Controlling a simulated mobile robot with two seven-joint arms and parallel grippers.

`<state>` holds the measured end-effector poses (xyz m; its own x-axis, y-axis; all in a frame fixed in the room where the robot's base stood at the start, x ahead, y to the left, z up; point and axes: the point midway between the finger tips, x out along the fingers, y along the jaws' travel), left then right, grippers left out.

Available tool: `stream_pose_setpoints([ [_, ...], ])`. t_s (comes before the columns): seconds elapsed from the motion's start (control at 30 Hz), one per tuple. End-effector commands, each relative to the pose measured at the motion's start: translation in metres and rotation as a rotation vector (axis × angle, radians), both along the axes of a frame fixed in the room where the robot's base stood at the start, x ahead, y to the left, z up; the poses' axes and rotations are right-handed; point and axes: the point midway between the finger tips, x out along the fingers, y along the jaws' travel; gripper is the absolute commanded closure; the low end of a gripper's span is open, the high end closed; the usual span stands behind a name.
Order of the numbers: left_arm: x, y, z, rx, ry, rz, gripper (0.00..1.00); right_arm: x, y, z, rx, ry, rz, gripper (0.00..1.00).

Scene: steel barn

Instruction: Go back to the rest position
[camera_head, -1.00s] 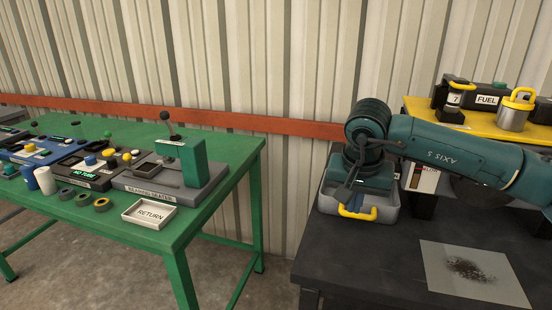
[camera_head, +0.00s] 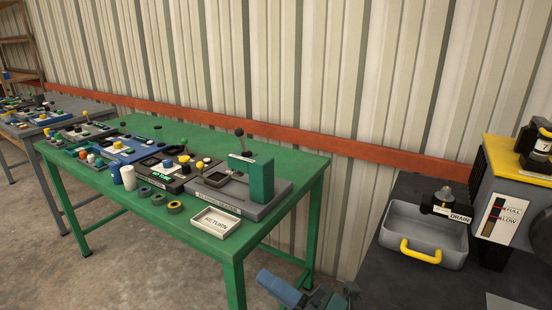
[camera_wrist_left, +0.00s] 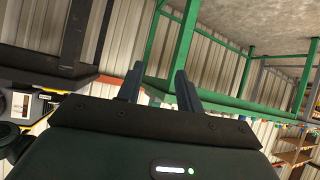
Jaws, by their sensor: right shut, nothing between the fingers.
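My right gripper (camera_head: 345,294) shows at the bottom edge of the head view, partly cut off, in front of the gap between the green table and the dark bench. It is shut and holds nothing. My left gripper (camera_wrist_left: 158,88) shows only in the left wrist view. Its two fingers stand apart with nothing between them, and the legs of a green table show beyond them.
The green table (camera_head: 218,138) holds several devices, rolls and a white RETURN tray (camera_head: 216,222). The dark bench (camera_head: 385,285) at right holds a grey drain pan (camera_head: 398,216) with a yellow handle. A yellow unit (camera_head: 510,170) stands beside it. Concrete floor shows at lower left.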

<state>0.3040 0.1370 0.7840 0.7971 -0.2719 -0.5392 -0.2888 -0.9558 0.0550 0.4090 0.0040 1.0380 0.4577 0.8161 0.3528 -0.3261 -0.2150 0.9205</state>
Motion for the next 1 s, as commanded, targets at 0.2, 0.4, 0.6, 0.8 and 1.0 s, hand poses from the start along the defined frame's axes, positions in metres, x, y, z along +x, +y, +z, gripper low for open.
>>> stream_pose_setpoints([
  [0.2,-0.001,0.003,0.007,0.011,0.011,0.004,0.64,0.003,-0.077,-0.104,0.487,0.906,-0.312,1.0],
  [0.4,-0.001,0.005,0.008,0.021,0.02,0.007,0.64,-0.058,-0.129,-0.203,0.851,1.491,-0.57,1.0],
  [0.6,-0.002,0.006,0.006,0.026,0.027,0.01,0.64,-0.101,-0.146,-0.242,1.012,1.719,-0.696,1.0],
  [0.8,-0.002,0.006,0.006,0.026,0.026,0.011,0.64,-0.107,-0.147,-0.247,1.032,1.744,-0.709,1.0],
  [1.0,-0.001,0.007,0.006,0.027,0.025,0.011,0.64,-0.106,-0.147,-0.246,1.028,1.743,-0.707,1.0],
])
